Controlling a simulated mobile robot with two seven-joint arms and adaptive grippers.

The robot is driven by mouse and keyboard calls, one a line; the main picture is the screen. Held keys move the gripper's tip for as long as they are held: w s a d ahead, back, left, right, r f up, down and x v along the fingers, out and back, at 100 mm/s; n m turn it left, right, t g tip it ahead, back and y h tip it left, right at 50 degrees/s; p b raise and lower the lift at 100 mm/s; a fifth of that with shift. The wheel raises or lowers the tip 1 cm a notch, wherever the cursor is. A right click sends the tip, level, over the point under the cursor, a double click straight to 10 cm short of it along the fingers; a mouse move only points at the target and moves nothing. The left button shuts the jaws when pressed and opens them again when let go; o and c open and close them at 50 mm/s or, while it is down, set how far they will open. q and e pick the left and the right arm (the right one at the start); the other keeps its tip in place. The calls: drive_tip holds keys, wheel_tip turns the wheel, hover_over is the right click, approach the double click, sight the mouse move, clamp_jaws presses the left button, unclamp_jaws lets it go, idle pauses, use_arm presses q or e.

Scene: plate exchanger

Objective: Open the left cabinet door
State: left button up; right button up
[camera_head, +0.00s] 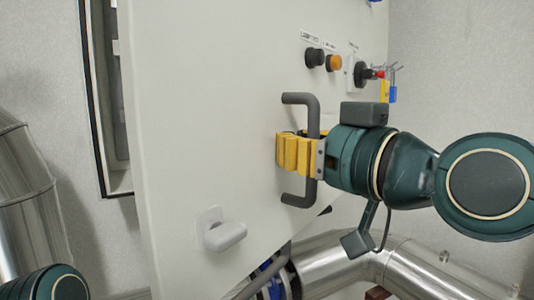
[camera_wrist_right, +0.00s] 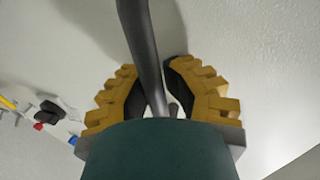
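The cabinet door (camera_head: 215,130) is a large pale panel filling the middle of the head view. A gap along its left side shows a dark-edged frame (camera_head: 98,120) and a recess behind the panel, so it stands ajar. A grey bar handle (camera_head: 299,99) is on the door, and it also shows in the right wrist view (camera_wrist_right: 141,40). My right gripper (camera_head: 297,152) has its yellow fingers around the handle's middle. In the right wrist view the fingers (camera_wrist_right: 155,90) close in on both sides of the bar. My left gripper is out of view.
A white knob (camera_head: 225,235) sticks out low on the panel. Black and orange buttons (camera_head: 333,63) and a red-tipped switch (camera_head: 368,74) sit at upper right. Shiny pipes run at the left (camera_head: 25,195) and lower right (camera_head: 415,268). A pale wall stands behind.

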drive_tip(key=shift+o, duration=1.4)
drive_tip(key=shift+a, duration=0.25)
drive_tip(key=shift+w+a+f, duration=0.1)
drive_tip(key=shift+w+a, duration=0.3)
drive_tip(key=shift+a, duration=0.3)
drive_tip(key=shift+s+d, duration=0.3)
drive_tip(key=shift+d, duration=0.1)
drive_tip(key=v, duration=1.1)
drive_tip(key=shift+s, duration=0.2)
drive_tip(key=shift+d, duration=0.1)
clamp_jaws()
